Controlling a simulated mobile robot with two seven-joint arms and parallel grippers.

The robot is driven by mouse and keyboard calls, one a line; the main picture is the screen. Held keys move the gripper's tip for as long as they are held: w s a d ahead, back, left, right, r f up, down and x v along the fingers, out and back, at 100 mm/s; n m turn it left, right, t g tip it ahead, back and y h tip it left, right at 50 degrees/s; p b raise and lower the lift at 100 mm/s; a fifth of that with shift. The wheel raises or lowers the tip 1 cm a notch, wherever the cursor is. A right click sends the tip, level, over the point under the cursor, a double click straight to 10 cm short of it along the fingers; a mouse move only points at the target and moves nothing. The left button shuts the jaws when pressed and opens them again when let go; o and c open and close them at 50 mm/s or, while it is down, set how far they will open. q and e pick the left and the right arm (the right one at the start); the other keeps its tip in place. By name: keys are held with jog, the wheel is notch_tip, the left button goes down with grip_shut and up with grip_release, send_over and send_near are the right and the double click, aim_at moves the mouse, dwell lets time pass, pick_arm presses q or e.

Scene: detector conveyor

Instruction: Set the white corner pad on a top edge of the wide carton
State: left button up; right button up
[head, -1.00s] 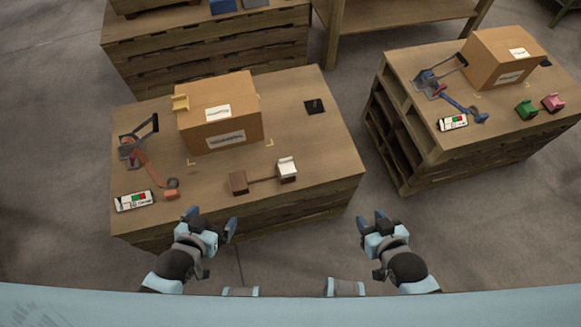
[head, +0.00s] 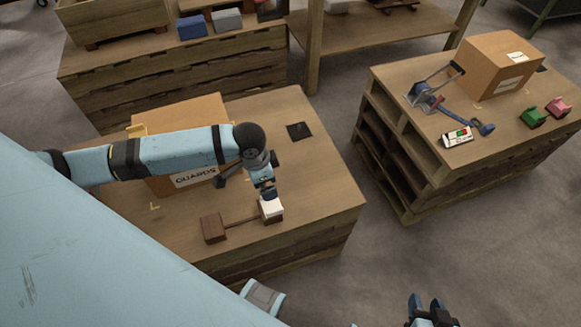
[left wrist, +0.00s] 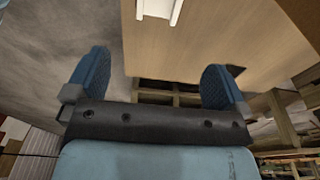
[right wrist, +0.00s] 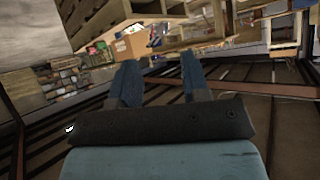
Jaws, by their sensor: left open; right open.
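My left gripper (head: 266,189) is open and empty, just above and behind the pad in the head view; I see no contact. The wide carton (head: 200,108) stands on the same table, partly hidden behind my left arm. A yellow corner pad (head: 137,130) sits on its left top edge. My right gripper (head: 428,302) is open and empty at the bottom edge of the head view, away from the tables.
A black square (head: 299,131) lies farther back. The right table (head: 400,82) holds another carton (head: 499,65), a strapping tool (head: 428,97), and green (head: 533,117) and pink pads (head: 558,107).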

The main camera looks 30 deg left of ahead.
pick_arm(q)
jog(key=b, duration=0.1)
send_over(272, 205)
jog(key=f, duration=0.8)
jog(key=shift+s+a, duration=0.1)
jog(key=shift+a, duration=0.15)
jog(key=shift+f, duration=0.2)
jog(key=f, duration=0.2)
jog(key=f+b, duration=0.1)
jog(key=f, duration=0.1)
jog(key=shift+s+d+f+b, duration=0.1)
jog(key=shift+d+f+b, duration=0.1)
jog(key=shift+f+b, duration=0.15)
jog(key=shift+f, duration=0.3)
pick_arm(e)
jog(key=shift+d+f, duration=0.1)
jog(key=shift+f, duration=0.6)
pick_arm(q)
jog(key=c, duration=1)
jog(key=shift+r, duration=0.15)
